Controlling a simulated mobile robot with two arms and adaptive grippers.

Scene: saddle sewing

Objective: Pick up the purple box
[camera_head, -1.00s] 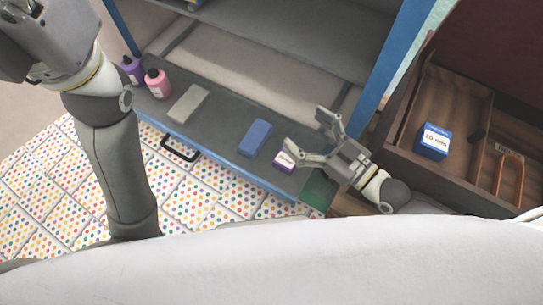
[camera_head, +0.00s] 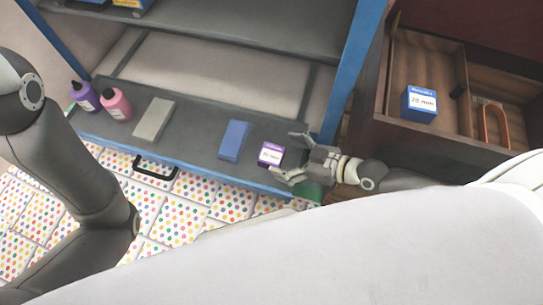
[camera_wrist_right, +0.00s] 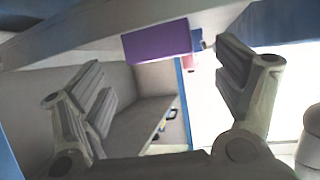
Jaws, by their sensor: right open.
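The purple box (camera_head: 270,154) with a white label lies on the grey lower shelf (camera_head: 195,137), near its right end. My right gripper (camera_head: 287,155) comes in from the right and is open. Its fingers point left toward the box, one tip on the far side and one on the near side. In the right wrist view, the purple box (camera_wrist_right: 158,42) shows ahead of the open right gripper (camera_wrist_right: 165,85), high in the picture between the fingers. No grip on it shows. My left arm is at the left edge; its gripper is out of the picture.
A blue block (camera_head: 233,141) lies left of the purple box, then a grey block (camera_head: 153,119), a pink bottle (camera_head: 117,103) and a purple bottle (camera_head: 85,96). A blue post (camera_head: 345,70) stands behind my right gripper. A wooden drawer (camera_head: 440,140) holds a blue box (camera_head: 420,103).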

